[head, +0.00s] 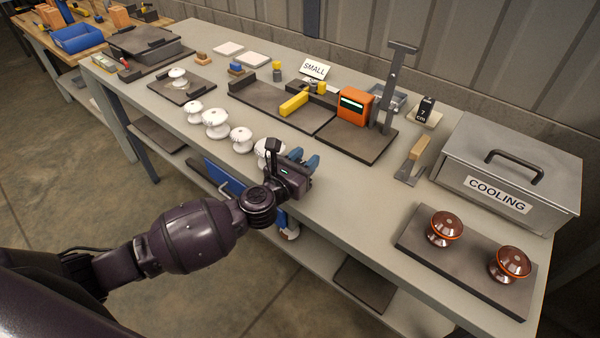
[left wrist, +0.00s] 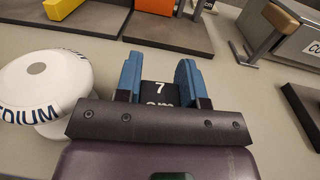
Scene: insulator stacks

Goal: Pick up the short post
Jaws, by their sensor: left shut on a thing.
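A black post marked "7 cm" (left wrist: 160,94) sits between the two blue fingers of my left gripper (left wrist: 160,80) in the left wrist view, and the gripper is shut on it. In the head view my left gripper (head: 303,160) is over the front part of the bench, just right of a white insulator (head: 264,150). The held post is hidden there by the gripper. I cannot tell whether its foot touches the bench. A similar black post with a number label (head: 427,109) stands on a pale pad at the back. My right gripper is not in view.
A row of white insulators (head: 215,124) stands to the left; one marked "MEDIUM" (left wrist: 42,88) is close beside my gripper. A dark plate with an orange device (head: 354,106) lies behind. The "COOLING" box (head: 530,165) and brown insulators (head: 445,229) are right. Bare bench lies between.

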